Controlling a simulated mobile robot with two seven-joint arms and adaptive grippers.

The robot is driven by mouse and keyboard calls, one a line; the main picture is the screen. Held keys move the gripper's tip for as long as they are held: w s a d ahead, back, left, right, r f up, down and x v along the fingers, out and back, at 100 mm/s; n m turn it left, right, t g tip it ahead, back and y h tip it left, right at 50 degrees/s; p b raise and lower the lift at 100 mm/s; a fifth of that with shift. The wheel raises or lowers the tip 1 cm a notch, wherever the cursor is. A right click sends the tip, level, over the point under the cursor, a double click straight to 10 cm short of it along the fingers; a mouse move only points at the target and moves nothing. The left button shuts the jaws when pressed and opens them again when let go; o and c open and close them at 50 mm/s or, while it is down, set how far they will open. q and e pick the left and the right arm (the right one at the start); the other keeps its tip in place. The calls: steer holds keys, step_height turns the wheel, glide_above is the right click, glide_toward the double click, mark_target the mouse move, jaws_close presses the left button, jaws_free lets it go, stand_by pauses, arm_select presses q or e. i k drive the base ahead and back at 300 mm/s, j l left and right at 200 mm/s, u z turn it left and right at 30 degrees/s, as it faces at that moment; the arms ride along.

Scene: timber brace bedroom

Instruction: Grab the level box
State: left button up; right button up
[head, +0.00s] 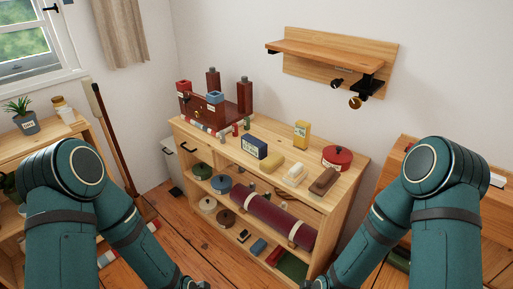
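No box can be read as the level box; the labels are too small. Candidates are a dark blue box (255,149) with a pale label and an upright yellow box (301,134), both on top of the wooden shelf unit (213,148). A long dark red case or roll (272,216) with pale bands lies on the unit's upper inner shelf. Both my arms reach down to the bottom edge, in front of the unit.
A red round tin (337,158), a brown block (323,181) and a dark red rack (215,108) share the unit's top. A wall shelf (335,55) with hooks hangs above. A plant (22,115) stands on the left cabinet. Wooden floor (178,218) is clear at left of the unit.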

mark_target(255, 146)
steer(key=i+j+z, duration=0.1)
steer(key=z, duration=0.35)
steer(key=i+j+z, duration=0.1)
steer(key=z, duration=0.4)
steer(key=j+z, duration=0.25)
steer(key=z, duration=0.2)
steer(key=i+j+z, duration=0.1)
steer(key=j+z, duration=0.15)
steer(key=j, duration=0.2)
steer(key=j+z, duration=0.25)
steer(key=j, duration=0.2)
